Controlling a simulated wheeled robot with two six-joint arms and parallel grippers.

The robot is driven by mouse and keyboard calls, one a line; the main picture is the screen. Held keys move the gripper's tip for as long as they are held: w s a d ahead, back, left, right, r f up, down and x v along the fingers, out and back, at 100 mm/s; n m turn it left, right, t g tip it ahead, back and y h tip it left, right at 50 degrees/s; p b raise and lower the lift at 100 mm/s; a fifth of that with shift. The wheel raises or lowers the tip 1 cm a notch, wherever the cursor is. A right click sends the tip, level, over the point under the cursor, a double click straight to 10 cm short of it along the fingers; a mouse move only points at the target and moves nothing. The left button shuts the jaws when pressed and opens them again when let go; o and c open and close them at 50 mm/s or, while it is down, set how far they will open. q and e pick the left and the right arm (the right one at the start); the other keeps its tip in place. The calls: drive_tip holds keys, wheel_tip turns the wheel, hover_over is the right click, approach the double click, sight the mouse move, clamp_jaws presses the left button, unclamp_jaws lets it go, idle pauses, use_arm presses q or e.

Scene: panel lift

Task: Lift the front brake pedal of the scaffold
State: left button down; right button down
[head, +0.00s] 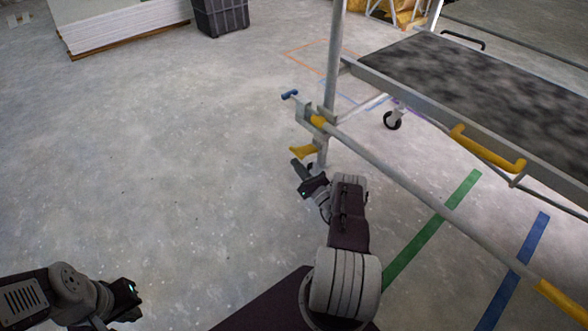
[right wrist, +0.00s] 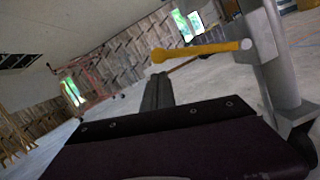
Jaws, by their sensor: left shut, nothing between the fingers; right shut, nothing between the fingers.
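The scaffold (head: 388,176) stands at the right of the head view. Its yellow front brake pedal (head: 303,152) sticks out to the left at the foot of the near post, and it crosses the right wrist view (right wrist: 200,50) above the fingers. My right gripper (head: 300,170) is shut and empty, just below the pedal in the head view; it also shows in the right wrist view (right wrist: 157,92). I see no clear contact with the pedal. The front caster is mostly hidden behind my right gripper. My left gripper (head: 128,292) is shut and empty at lower left, far from the scaffold.
The scaffold's dark deck (head: 470,95) and a yellow handle (head: 488,150) are at right. Another caster (head: 393,121) stands farther back. Stacked white panels (head: 118,25) and a dark crate (head: 221,16) are at the back left. The floor at left and centre is clear.

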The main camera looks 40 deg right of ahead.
use_arm(q)
drive_tip(key=shift+r+p, duration=0.4)
drive_tip(key=shift+r, duration=0.2)
use_arm(e)
drive_tip(key=shift+r, duration=0.7)
drive_tip(key=shift+d+r, duration=0.15)
